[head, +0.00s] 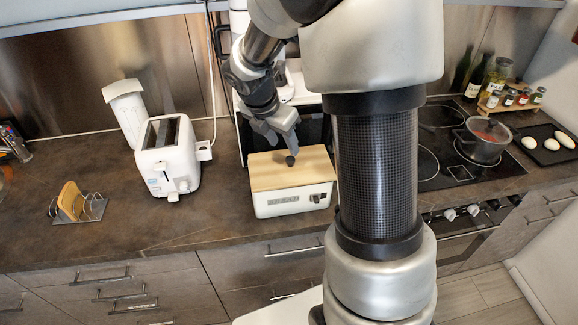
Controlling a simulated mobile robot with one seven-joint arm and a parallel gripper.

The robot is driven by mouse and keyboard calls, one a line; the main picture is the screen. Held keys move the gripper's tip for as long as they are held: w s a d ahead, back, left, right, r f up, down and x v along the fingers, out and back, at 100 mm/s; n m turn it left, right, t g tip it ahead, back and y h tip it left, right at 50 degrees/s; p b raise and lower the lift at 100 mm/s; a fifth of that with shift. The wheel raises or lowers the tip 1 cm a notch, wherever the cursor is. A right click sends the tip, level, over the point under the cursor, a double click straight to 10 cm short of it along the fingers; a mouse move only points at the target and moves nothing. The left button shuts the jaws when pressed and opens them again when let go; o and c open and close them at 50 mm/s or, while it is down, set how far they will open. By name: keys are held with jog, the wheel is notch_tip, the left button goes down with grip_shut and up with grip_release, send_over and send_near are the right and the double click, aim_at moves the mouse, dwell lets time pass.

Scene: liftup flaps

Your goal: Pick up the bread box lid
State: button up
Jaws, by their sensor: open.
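A white bread box (290,203) stands on the counter in the middle of the head view, with dark lettering on its front. Its light wooden lid (314,169) lies flat on top, with a small dark knob (290,160) on it. My gripper (286,146) hangs over the back half of the lid, close above or around the knob. From this angle I cannot tell whether the fingers touch the knob. The gripper is open.
A white toaster (168,159) stands left of the box, and a bread rack (77,205) further left. A white appliance stands close behind the box. A stove with a pot (482,139) is at the right. The counter's front left is clear.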

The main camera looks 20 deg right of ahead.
aim_at(290, 158)
jog(key=x, duration=0.6)
jog(key=shift+s+d+f, duration=0.1)
jog(key=shift+s+f, duration=0.05)
jog(key=shift+f, duration=0.3)
jog(key=shift+r, duration=0.1)
grip_shut()
